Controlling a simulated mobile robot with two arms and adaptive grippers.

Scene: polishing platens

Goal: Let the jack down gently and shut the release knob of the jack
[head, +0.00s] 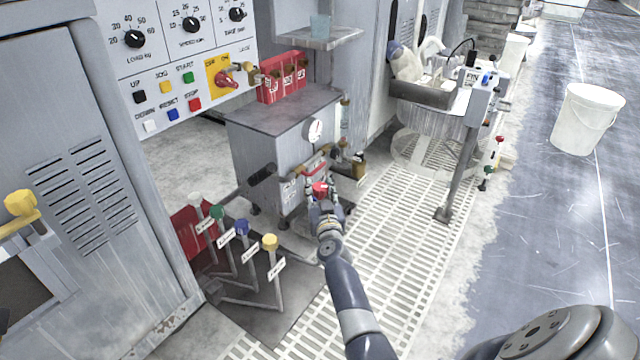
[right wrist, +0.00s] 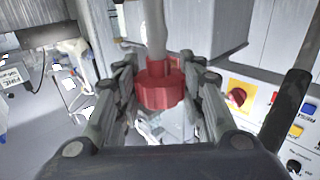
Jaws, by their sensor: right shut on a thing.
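The grey jack unit (head: 262,150) stands on the floor in the middle of the head view, with a round gauge (head: 314,131) and a black-gripped handle (head: 263,174) on its front. The red release knob (head: 320,187) is low at its front right. My right gripper (head: 321,196) reaches it from below in the picture. In the right wrist view the red knob (right wrist: 159,86) sits between the two fingers of the right gripper (right wrist: 160,98), which are shut on it. A grey stem runs from the knob. Which way the knob is turned cannot be told. My left gripper is not in view.
Levers with white, green, blue and yellow knobs (head: 269,241) stand left of my right arm. A white bucket (head: 588,118) stands on open floor at right.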

